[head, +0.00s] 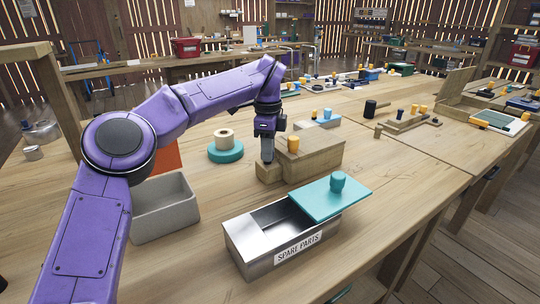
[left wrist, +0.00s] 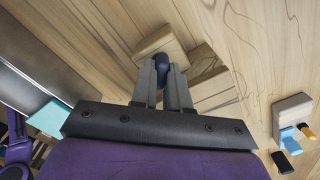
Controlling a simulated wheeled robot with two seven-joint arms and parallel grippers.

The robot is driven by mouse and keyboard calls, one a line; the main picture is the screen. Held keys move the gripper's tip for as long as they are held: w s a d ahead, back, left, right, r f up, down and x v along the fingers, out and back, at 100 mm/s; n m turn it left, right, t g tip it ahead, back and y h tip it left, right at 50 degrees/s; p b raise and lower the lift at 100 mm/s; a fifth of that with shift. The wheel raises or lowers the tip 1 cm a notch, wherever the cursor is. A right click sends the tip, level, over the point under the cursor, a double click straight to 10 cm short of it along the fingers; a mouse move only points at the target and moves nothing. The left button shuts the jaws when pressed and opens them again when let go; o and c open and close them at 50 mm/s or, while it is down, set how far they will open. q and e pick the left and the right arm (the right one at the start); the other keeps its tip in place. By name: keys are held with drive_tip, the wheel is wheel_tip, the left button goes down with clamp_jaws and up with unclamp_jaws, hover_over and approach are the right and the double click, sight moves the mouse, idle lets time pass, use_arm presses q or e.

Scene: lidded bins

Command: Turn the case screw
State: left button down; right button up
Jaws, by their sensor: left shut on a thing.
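My left gripper (head: 267,150) points down over the low front end of a wooden case (head: 316,158) on the workbench. In the left wrist view its two fingers (left wrist: 163,85) are closed around a dark blue rounded knob, apparently the case screw (left wrist: 163,60). The knob stands on a pale wooden block (left wrist: 165,42); its base is partly hidden by the fingers. In the head view the fingers hide the screw. An orange peg (head: 293,144) stands on the case. My right gripper is in neither view.
A metal "SPARE PARTS" bin (head: 255,258) with a teal lid (head: 322,197) offset to the right stands in front. A grey open bin (head: 165,220) is at left. A tape roll on a teal disc (head: 226,153) stands behind. Bare bench lies to the right.

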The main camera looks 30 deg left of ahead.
use_arm(q)
drive_tip(key=shift+s+f+n, duration=0.15)
drive_tip(key=shift+f+n, duration=0.25)
drive_tip(key=shift+f, duration=0.05)
drive_tip(key=c, duration=1.1)
unclamp_jaws()
drive_tip(key=shift+s+r, duration=0.1)
drive_tip(key=shift+s+a, duration=0.1)
drive_tip(key=shift+a, duration=0.2)
drive_tip(key=shift+w, duration=0.2)
drive_tip(key=shift+r, duration=0.3)
wheel_tip(320, 180, up, 9)
drive_tip(key=p, duration=0.3)
drive_tip(key=shift+r+p, duration=0.3)
drive_tip(key=shift+r, duration=0.15)
